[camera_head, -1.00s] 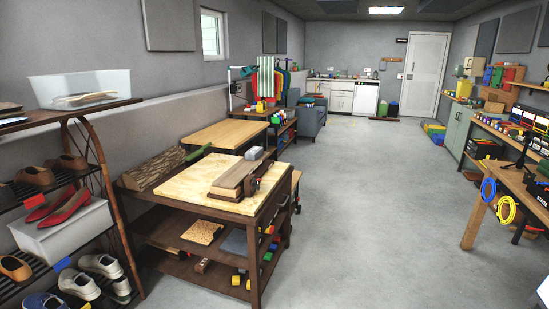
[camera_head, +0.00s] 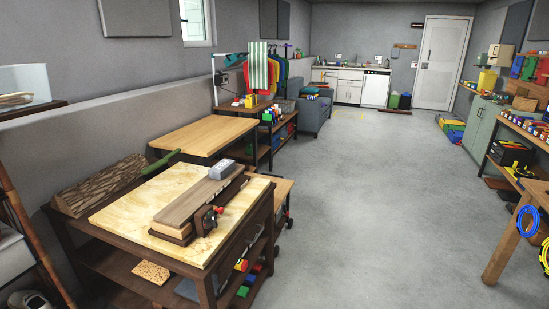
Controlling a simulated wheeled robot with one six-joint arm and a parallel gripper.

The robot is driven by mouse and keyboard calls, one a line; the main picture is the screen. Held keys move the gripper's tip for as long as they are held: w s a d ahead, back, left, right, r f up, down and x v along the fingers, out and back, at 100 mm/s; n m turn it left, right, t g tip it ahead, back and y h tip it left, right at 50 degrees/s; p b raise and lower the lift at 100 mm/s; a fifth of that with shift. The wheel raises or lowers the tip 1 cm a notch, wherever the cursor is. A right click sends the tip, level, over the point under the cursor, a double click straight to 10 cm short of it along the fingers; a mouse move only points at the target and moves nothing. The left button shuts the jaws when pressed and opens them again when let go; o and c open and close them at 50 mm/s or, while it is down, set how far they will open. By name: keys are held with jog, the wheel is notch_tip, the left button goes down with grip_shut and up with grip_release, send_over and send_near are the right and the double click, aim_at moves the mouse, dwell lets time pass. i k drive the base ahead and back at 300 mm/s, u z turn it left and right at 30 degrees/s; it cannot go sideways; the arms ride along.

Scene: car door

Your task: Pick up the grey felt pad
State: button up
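A flat dark grey sheet (camera_head: 194,289) lies on the lower shelf of the near wooden workbench (camera_head: 125,217). It looks like the grey felt pad, but its material is hard to tell. The bench top and legs hide part of it. My gripper is not in view.
A tan speckled cork-like piece (camera_head: 151,271) lies on the same shelf, to the left. Coloured items (camera_head: 243,278) crowd the shelf's right end. The concrete floor (camera_head: 365,210) to the right is clear.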

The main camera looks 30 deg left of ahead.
aim_at(224, 167)
jog(key=i, duration=1.9)
jog(key=u, duration=0.7)
jog(key=i, duration=1.2)
jog(key=u, duration=1.55)
jog(key=i, duration=0.85)
jog(key=u, duration=0.55)
